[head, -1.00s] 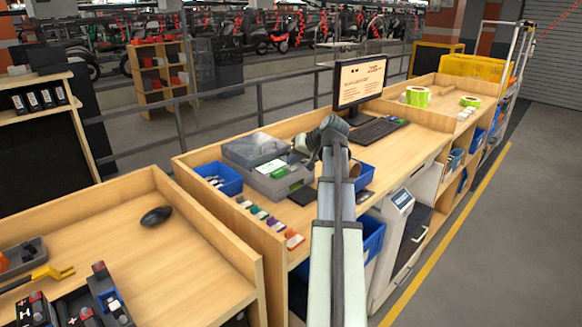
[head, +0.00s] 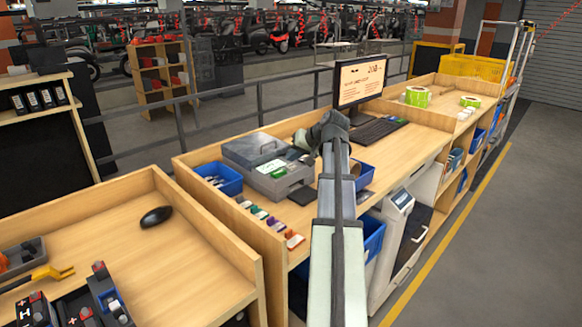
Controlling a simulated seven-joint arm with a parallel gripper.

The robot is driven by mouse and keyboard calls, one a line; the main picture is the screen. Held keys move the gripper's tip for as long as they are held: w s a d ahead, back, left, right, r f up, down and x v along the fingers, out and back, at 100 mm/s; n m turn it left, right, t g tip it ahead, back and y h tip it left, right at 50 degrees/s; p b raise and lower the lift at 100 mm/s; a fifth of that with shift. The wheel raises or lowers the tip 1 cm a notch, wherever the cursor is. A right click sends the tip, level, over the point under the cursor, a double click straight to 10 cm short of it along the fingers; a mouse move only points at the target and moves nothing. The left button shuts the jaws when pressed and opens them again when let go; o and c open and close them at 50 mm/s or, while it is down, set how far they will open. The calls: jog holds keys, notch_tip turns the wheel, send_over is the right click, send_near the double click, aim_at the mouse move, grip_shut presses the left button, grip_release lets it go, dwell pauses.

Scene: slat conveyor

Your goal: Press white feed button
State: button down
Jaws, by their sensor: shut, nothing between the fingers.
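A grey label printer (head: 265,168) sits on the wooden workbench (head: 190,158). Its lid is at the back, and a small green-and-white panel (head: 278,171) shows on its front right part. I cannot make out the white feed button at this size. My gripper (head: 300,142) is shut and empty. It is just right of the printer's lid and appears above the bench; its fingertips are small and partly unclear. My arm comes up from the lower right and hides part of the bench right of the printer.
Coloured tabs (head: 267,220) line the front edge. A monitor (head: 360,82) and keyboard (head: 378,131) are farther back.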

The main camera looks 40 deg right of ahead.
aim_at(293, 167)
jog(key=shift+r, duration=0.1)
dwell(0.3)
jog(key=shift+r, duration=2.4)
jog(key=shift+w+a, duration=0.1)
